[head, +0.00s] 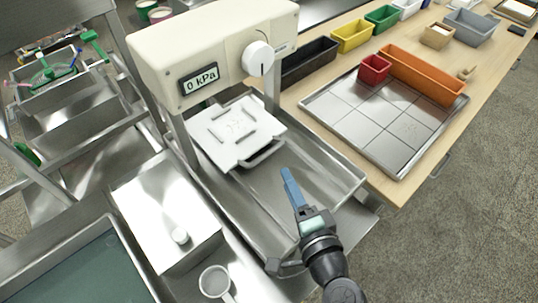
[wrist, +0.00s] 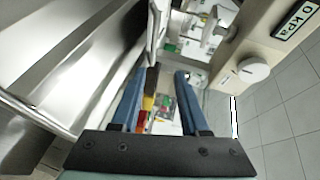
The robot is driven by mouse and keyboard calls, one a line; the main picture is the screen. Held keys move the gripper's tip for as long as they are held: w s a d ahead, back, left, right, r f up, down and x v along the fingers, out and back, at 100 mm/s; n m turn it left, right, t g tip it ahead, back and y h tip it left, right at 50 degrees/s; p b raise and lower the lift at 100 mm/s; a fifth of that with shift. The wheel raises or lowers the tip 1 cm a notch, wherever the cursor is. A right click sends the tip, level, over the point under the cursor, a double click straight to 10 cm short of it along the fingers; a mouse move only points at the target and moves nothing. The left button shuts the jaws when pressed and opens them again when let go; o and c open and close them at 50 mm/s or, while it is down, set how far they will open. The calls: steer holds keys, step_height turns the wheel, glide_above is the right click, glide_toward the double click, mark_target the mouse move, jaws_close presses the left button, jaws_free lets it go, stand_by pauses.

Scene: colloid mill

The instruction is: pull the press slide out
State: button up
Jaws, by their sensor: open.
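The press (head: 215,45) is a cream machine with a round white knob and a display reading 0 kPa. Its slide (head: 233,128) is a white plate under the press head, with a bar handle (head: 264,154) on its front edge. My gripper (head: 287,174) has blue fingers and is in front of the handle, to its right in the head view, apart from it. In the wrist view my gripper (wrist: 167,74) is open, with nothing between the fingers. The press head (wrist: 270,65) shows at the right there. How far the slide sits in is hard to tell.
A metal tray (head: 330,172) lies below the slide and my gripper. To the right, a wooden table (head: 398,190) carries a tiled tray (head: 350,125), an orange bin (head: 425,75) and a red box (head: 374,69). A steel box (head: 165,205) and a white cup (head: 215,281) stand at the left.

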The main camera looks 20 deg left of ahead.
mark_target(268, 152)
steer(key=shift+s+a+f+m, duration=0.1)
steer(key=shift+s+f+m, duration=0.25)
steer(key=shift+f, duration=0.3)
steer(key=shift+w+a+f, duration=0.1)
steer(key=shift+a, duration=0.1)
steer(key=x, duration=1.2)
steer(key=shift+w+a, duration=0.1)
jaws_close()
stand_by(0.4)
